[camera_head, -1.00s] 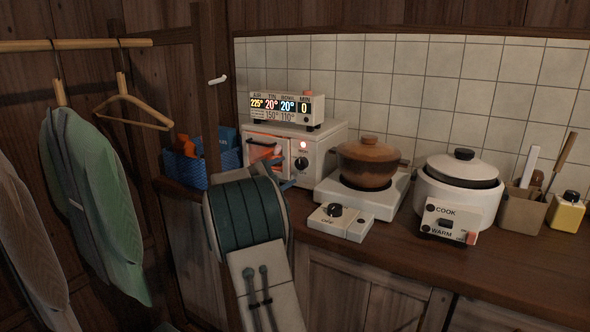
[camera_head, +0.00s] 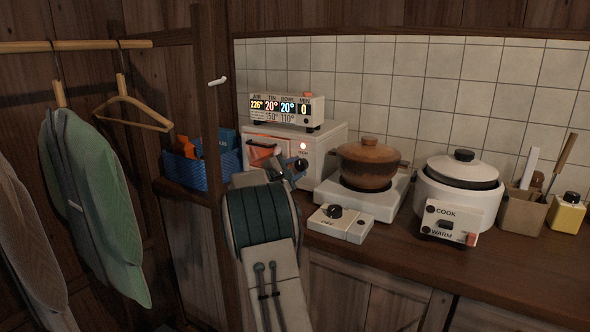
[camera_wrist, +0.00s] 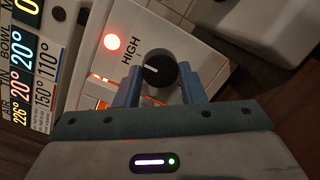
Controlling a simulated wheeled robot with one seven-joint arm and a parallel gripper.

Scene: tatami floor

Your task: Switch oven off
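The small white oven (camera_head: 325,142) stands on the counter by the tiled wall, with a glowing orange front. Its dark round knob (camera_head: 301,164) also shows in the wrist view (camera_wrist: 158,70), with a white pointer line and the label HIGH beside it. The red lamp (camera_wrist: 112,42) above the knob is lit. My gripper (camera_head: 288,168) is at the oven front by the knob. In the wrist view my gripper's blue fingers (camera_wrist: 161,88) stand apart, one on each side of the knob. Whether they touch it is hard to tell.
A display box (camera_head: 287,109) on the oven reads air 226°. To the right are a hot plate with a brown pot (camera_head: 367,163), a control box (camera_head: 341,222) and a rice cooker (camera_head: 460,190). A blue basket (camera_head: 203,168) and a wooden post (camera_head: 209,120) are left.

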